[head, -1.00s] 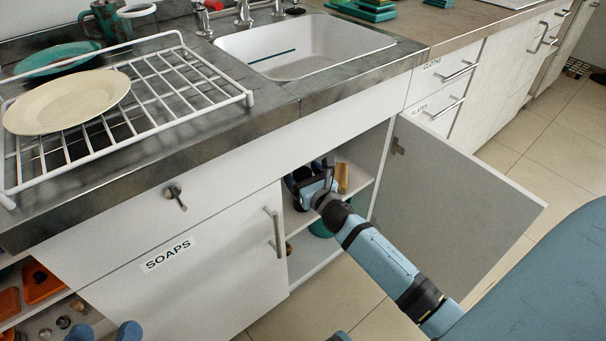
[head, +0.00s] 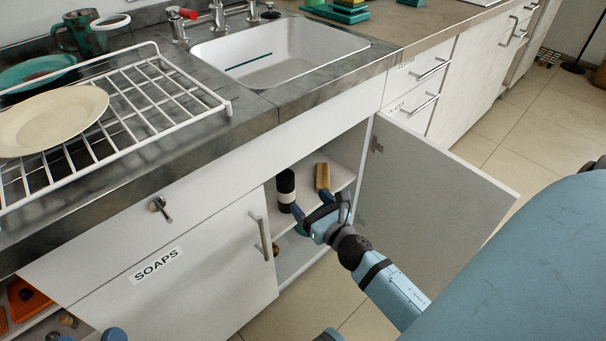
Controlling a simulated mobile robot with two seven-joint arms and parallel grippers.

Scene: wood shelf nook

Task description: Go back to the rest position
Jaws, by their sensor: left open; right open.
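My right gripper (head: 312,206) is in front of the open sink cabinet, its two dark fingers apart and nothing between them. A dark bottle with a pale band (head: 286,190) stands upright on the cabinet's upper shelf, to the left of the fingers. A tan block-like item (head: 322,177) is on the same shelf behind the gripper. My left gripper (head: 89,336) shows only as blue tips at the bottom left edge, apart; the rest of it is out of frame.
The open cabinet door (head: 430,195) stands just right of my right arm. The closed SOAPS door (head: 200,285) is to the left. Above are the counter, the sink (head: 285,55) and a white dish rack (head: 150,95) with a cream plate (head: 50,120).

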